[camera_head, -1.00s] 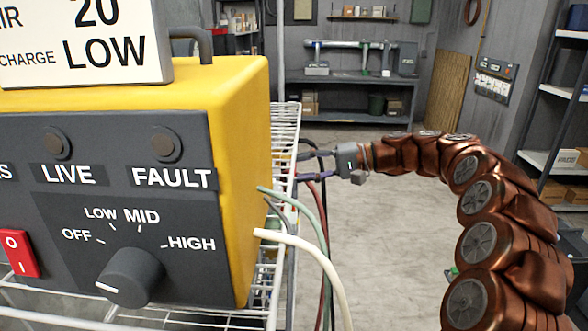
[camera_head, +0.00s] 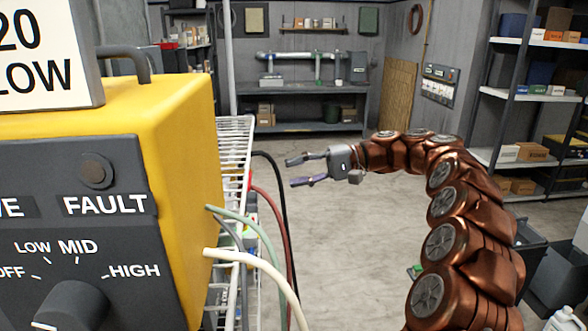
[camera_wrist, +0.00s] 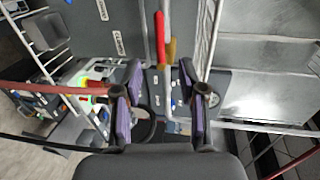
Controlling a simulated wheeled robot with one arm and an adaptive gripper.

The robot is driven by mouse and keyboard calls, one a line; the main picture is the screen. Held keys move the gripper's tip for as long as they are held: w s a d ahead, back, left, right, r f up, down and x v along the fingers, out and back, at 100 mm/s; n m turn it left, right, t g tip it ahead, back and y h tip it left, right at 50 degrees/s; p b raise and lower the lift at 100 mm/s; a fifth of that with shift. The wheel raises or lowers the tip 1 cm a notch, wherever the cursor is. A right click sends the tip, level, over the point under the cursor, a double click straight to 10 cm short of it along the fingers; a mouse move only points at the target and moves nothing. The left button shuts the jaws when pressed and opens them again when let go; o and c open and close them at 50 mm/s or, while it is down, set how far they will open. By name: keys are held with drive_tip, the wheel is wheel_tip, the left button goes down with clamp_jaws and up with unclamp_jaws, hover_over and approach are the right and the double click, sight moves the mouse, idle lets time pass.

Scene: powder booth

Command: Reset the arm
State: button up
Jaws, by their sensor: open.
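My gripper (camera_head: 306,170) is open and empty, held in the air at the end of my copper-coloured arm, to the right of the wire rack. Its fingers point left in the head view, apart from the cables. In the wrist view my gripper (camera_wrist: 160,104) shows two spread purple-padded fingers with nothing between them. Beyond them are a red-and-yellow handle (camera_wrist: 161,40), a grey pipe and dark panels.
A yellow control unit (camera_head: 175,130) with a dark dial panel fills the left on a white wire rack (camera_head: 235,150). Green, white, red and black cables hang at its right. A workbench (camera_head: 300,90) stands at the back, shelves (camera_head: 535,95) at right. Open floor (camera_head: 330,235) lies between.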

drive_tip(key=s+a+f+g+h, duration=0.1)
drive_tip(key=s+a+f+h, duration=0.1)
drive_tip(key=s, duration=0.6)
drive_tip(key=s+a+f+n+g+h, duration=0.1)
drive_tip(key=s+a+f+h, duration=0.15)
drive_tip(key=s, duration=0.45)
drive_tip(key=s+a+f+h, duration=0.1)
drive_tip(key=s+f+h, duration=0.15)
drive_tip(key=s, duration=0.55)
drive_tip(key=s+d+f+h, duration=0.4)
drive_tip(key=s+d+f, duration=0.2)
drive_tip(key=s+d, duration=0.2)
drive_tip(key=s+d+f+m+h, duration=0.1)
drive_tip(key=s+d+f+h, duration=0.3)
drive_tip(key=s, duration=0.9)
drive_tip(key=d+f, duration=0.3)
drive_tip(key=d, duration=0.1)
drive_tip(key=shift+s+d+h, duration=0.2)
drive_tip(key=shift+d+h, duration=0.1)
drive_tip(key=shift+h, duration=0.1)
